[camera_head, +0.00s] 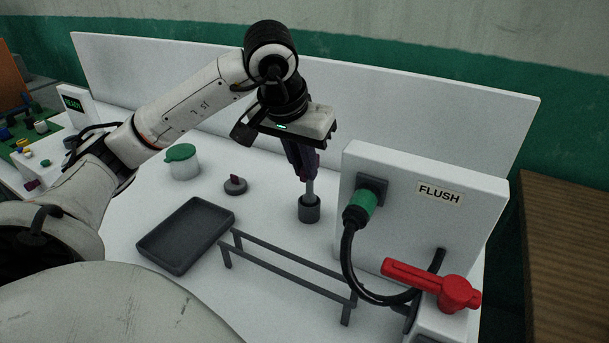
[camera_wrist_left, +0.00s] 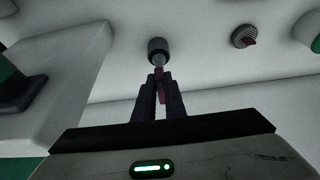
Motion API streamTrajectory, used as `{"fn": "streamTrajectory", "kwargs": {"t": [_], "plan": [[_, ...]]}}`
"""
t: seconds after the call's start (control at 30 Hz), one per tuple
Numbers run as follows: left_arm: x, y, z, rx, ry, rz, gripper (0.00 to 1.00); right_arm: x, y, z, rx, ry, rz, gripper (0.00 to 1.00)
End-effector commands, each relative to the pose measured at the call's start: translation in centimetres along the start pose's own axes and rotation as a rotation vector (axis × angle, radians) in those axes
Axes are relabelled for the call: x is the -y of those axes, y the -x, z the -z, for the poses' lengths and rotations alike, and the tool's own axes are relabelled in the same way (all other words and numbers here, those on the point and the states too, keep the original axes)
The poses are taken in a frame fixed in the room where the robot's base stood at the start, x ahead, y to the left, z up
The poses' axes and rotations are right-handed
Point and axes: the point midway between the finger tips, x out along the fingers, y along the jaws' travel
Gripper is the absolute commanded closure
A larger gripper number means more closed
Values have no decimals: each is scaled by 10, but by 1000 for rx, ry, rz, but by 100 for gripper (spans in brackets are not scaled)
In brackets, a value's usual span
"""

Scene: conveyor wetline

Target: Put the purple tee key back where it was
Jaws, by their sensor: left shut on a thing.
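The purple tee key shows in the left wrist view (camera_wrist_left: 161,86) as a purple handle between the fingers of my left gripper (camera_head: 305,172). Its grey shaft (camera_head: 309,189) points down in the head view and meets the mouth of a dark round holder (camera_head: 309,210) on the white bench. I cannot tell how deep the shaft sits in the holder. My left gripper is shut on the key, above the holder, and its fingers hide most of the handle. The holder also shows in the left wrist view (camera_wrist_left: 157,46). My right gripper is out of view.
A white panel marked FLUSH (camera_head: 440,192) stands close to the right, with a green connector (camera_head: 359,211), hose and red lever (camera_head: 432,284). A grey rail (camera_head: 287,267), dark tray (camera_head: 186,236), round knob (camera_head: 235,187) and green-lidded jar (camera_head: 183,163) stand nearer or left.

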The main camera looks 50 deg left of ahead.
Motion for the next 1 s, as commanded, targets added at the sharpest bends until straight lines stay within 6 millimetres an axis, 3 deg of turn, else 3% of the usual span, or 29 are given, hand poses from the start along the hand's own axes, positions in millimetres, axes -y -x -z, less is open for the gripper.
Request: {"fn": "streamTrajectory", "kwargs": {"t": [0.17,0.57,0.6,0.7,1.0], "plan": [[1,-20,-8,1,0,2,100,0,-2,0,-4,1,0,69],[0,-25,-10,-1,1,1,100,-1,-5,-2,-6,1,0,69],[0,-25,-10,-1,1,1,88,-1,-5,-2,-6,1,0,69],[0,-24,-10,-1,1,1,71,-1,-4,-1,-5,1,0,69],[0,-24,-9,0,0,0,71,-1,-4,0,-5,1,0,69]]}}
